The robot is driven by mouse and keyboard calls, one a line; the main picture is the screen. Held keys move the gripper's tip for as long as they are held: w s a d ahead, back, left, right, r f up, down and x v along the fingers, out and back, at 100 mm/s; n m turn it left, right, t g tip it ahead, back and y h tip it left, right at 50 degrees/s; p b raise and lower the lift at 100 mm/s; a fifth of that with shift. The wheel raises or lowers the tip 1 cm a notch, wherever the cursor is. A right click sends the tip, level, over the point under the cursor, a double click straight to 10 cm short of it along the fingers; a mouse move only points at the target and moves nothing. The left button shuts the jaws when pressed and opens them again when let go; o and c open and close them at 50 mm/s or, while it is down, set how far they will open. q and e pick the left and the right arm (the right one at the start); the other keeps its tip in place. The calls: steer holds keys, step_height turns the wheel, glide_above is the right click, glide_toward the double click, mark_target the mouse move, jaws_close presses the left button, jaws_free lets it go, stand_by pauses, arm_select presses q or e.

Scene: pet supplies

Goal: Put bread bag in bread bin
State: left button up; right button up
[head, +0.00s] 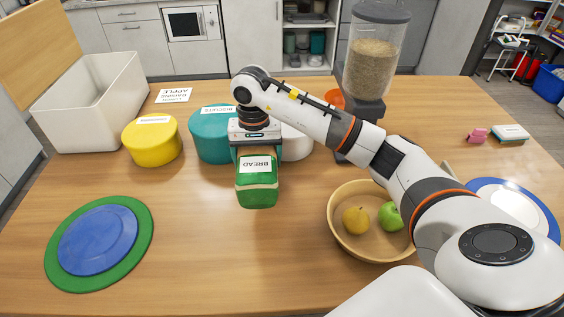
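The bread bag (258,190) is a green bag with a brown upper part and a white label reading BREAD. It is upright near the middle of the table. My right gripper (257,152) points down over its top, with a dark finger at each side. Whether the fingers press on the bag is not clear, nor whether its base touches the table. A large open white bin (95,110) stands at the table's back left; no bread label shows on it. My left gripper is not in view.
A yellow round tub (152,142) and a teal biscuits tub (207,140) stand between bin and bag. A fruit bowl (345,235) is at right, a kibble dispenser (373,60) behind. A blue plate on a green mat (75,280) lies front left. Front middle is clear.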

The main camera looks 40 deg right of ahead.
step_height(320, 180, down, 8)
steer(key=shift+r+p, duration=0.2)
steer(key=shift+p, duration=0.85)
steer(key=o, duration=0.9)
steer(key=shift+f+b, duration=0.2)
steer(key=shift+b, duration=0.1)
steer(key=o, duration=0.3)
steer(key=shift+o, duration=0.2)
steer(key=shift+s, duration=0.1)
steer(key=shift+r, duration=0.15)
